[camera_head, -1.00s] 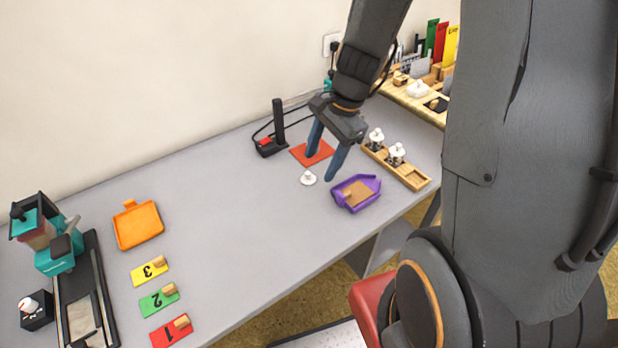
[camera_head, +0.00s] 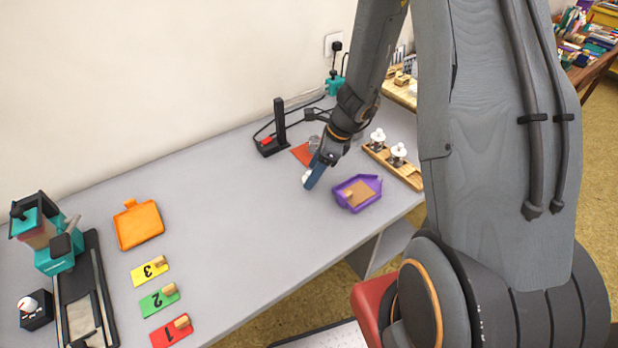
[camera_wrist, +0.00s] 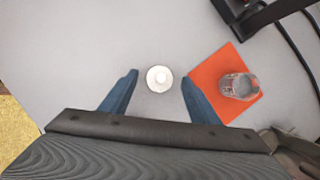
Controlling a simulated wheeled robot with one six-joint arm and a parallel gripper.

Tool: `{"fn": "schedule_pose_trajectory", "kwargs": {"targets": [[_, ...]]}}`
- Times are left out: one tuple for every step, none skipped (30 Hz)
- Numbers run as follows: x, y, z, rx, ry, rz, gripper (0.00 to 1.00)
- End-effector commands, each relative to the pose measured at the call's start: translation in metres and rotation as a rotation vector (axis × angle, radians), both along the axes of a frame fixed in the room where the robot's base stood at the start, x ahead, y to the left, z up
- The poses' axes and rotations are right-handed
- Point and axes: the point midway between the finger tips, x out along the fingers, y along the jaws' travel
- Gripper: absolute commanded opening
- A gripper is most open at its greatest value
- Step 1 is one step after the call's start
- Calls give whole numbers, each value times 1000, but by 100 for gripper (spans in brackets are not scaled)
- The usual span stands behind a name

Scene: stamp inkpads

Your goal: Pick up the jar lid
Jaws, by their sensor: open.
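The jar lid (camera_wrist: 159,79) is a small white round piece with a raised knob, lying on the grey table. In the wrist view it sits between and just beyond the tips of my open gripper (camera_wrist: 158,82). In the head view my gripper (camera_head: 311,180) is low over the table, and its blue fingers hide most of the lid (camera_head: 305,177). A glass jar (camera_wrist: 239,86) stands on an orange-red mat (camera_wrist: 215,65) to the right of the lid.
A purple tray (camera_head: 343,203) lies to the right of my gripper. A wooden rack (camera_head: 408,178) with two white-topped jars (camera_head: 398,152) is behind it. A black stand (camera_head: 280,120) with cables is at the back. The table's middle is clear.

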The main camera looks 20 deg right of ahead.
Motion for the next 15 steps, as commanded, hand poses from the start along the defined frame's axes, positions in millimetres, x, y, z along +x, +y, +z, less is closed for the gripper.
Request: {"fn": "schedule_pose_trajectory", "kwargs": {"targets": [[0,1,-3,0,1,0,56],[1,1,-4,0,0,0,56],[1,2,-5,0,-1,0,56],[1,2,-5,0,-1,0,56],[1,2,-5,0,-1,0,56],[1,2,-5,0,-1,0,56],[1,2,-5,0,-1,0,56],[1,2,-5,0,-1,0,56],[1,2,-5,0,-1,0,56],[1,1,-5,0,-1,0,52],[1,1,-5,0,-1,0,47],[1,1,-5,0,-1,0,41],[1,1,-5,0,-1,0,36],[1,1,-5,0,-1,0,30],[1,1,-5,0,-1,0,24]]}}
